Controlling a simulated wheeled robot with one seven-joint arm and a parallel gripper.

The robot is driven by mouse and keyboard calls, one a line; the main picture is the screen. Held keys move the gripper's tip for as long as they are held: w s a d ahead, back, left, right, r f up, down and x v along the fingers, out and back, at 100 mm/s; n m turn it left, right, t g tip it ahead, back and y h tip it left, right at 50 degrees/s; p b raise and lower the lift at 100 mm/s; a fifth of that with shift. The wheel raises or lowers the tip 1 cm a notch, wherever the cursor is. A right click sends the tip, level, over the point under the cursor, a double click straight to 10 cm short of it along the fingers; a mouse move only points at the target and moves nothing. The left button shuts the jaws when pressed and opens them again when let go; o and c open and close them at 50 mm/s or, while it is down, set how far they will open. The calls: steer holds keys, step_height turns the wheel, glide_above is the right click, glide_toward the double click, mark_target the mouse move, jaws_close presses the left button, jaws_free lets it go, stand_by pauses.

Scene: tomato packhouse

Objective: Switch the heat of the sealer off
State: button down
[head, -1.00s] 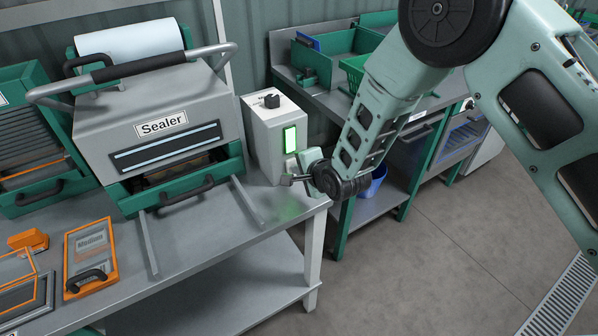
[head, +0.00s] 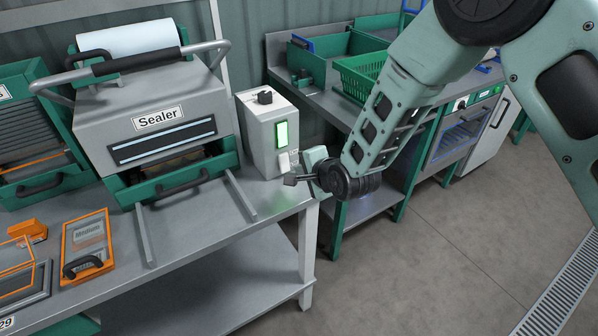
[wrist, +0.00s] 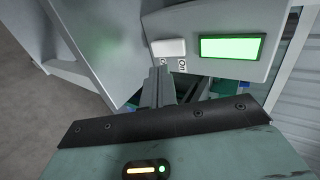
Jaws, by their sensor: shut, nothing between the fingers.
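The sealer (head: 157,140) stands on the bench at the left in the head view. Beside it on its right is a pale control box (head: 258,138) with a dark knob (head: 265,97) on top. Its green panel (head: 281,134) is lit, and shows large in the wrist view (wrist: 230,47). A white rocker switch (wrist: 168,48) sits beside the panel, with "On" printed at one end and another label partly hidden by the fingers. My gripper (head: 290,180) is shut and empty, its tips (wrist: 159,72) close to the switch; I cannot tell whether they touch.
The bench (head: 200,228) ends just right of the control box. An orange-framed "Medium" plate (head: 88,245) lies at the left. A second bench with green crates (head: 362,78) stands behind my arm. The floor at the right is clear.

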steer(key=b+v, duration=0.1)
steer(key=v, duration=0.6)
steer(key=shift+r, duration=0.4)
steer(key=shift+s+b, duration=0.1)
steer(key=shift+b, duration=0.2)
